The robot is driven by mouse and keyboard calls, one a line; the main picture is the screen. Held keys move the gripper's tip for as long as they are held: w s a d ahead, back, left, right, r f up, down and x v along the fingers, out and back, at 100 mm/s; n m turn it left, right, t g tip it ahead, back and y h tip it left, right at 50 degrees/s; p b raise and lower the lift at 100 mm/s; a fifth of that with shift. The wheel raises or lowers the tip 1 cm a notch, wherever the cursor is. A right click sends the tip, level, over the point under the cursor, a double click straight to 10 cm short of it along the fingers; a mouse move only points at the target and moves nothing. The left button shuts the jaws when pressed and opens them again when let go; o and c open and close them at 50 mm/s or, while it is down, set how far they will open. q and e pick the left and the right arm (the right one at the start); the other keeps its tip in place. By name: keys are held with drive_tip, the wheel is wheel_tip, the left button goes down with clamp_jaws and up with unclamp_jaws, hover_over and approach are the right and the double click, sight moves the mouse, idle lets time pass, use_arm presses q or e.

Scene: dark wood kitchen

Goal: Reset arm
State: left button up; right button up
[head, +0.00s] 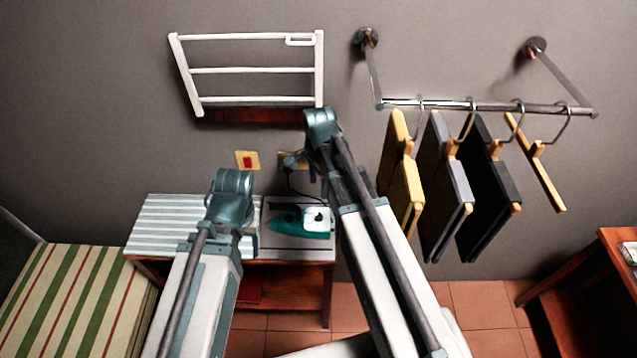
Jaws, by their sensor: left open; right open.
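My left arm (205,290) comes up from the bottom of the head view and ends at a teal joint in front of the ironing table. My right arm (385,270) reaches higher, and its teal joint lies in front of the wall just below the white rack. I cannot make out the fingers of either gripper. No held object shows at either arm.
A teal iron (300,221) sits on the small table (320,255) behind my arms. Hangers with yellow, grey and black garments (480,190) hang from a wall rail (480,106). A striped bench (75,295) is at left, a wooden table (600,280) at right.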

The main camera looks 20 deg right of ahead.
idle(0.3)
drive_tip(key=s+a+f+n+b, duration=0.2)
drive_tip(key=s+a+n, duration=0.3)
drive_tip(key=s+n, duration=0.2)
drive_tip(key=s+a+f+n+h+b, duration=0.1)
drive_tip(key=s+a+n, duration=0.4)
drive_tip(key=n, duration=0.7)
drive_tip(key=s+f+b, duration=0.1)
drive_tip(key=s, duration=0.1)
drive_tip(key=shift+s+a, duration=0.3)
drive_tip(key=shift+a, duration=0.05)
